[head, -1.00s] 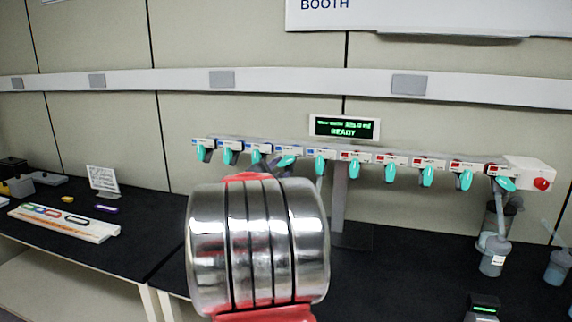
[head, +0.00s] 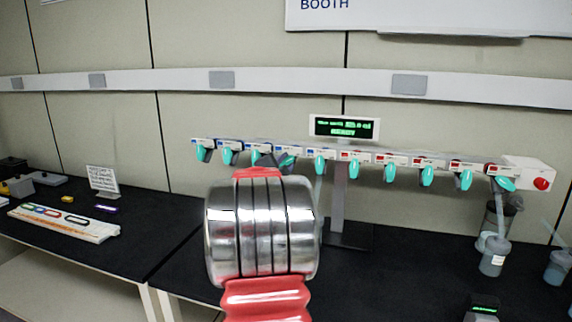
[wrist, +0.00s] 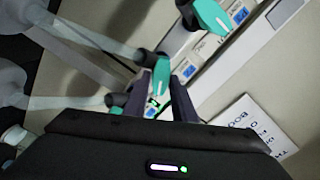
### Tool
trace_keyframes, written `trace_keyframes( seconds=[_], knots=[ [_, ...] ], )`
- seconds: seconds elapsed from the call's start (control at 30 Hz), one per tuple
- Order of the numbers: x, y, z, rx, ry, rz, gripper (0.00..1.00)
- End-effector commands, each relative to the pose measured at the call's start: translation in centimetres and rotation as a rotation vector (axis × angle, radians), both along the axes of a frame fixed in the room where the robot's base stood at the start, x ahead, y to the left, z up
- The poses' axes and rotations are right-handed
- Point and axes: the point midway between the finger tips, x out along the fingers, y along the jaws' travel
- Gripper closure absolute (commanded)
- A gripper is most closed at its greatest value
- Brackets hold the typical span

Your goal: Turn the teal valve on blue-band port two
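The manifold (head: 345,155) carries a row of teal valves, with blue labels toward the left and red toward the right. The second valve from the left (head: 229,156) hangs down, but I cannot read its port number. My gripper (head: 276,164) is mostly hidden behind my arm, near the third and fourth valves. The fourth valve (head: 287,161) is tilted sideways. In the wrist view my gripper (wrist: 163,82) has its dark fingers apart, with a teal valve handle (wrist: 160,72) between the tips. Whether they touch it is unclear. Another teal valve (wrist: 212,15) is above.
A display (head: 344,127) stands above the manifold. A red knob (head: 541,184) is at its right end. Flasks (head: 493,257) hang or stand at the right. A white rack (head: 65,222) lies on the left table.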

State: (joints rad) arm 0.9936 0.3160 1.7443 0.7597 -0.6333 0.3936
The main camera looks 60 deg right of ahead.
Motion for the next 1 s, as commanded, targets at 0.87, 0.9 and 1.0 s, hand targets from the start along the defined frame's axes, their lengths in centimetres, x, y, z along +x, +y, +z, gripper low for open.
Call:
trace_keyframes(
  seconds=[0.87, 0.9, 1.0],
  knots=[
    [-0.06, 0.02, -0.12, -0.008, 0.069, -0.001, 1.0],
    [-0.05, 0.03, -0.12, -0.011, 0.085, -0.001, 1.0],
    [-0.03, 0.04, -0.12, -0.019, 0.141, -0.001, 1.0]
  ],
)
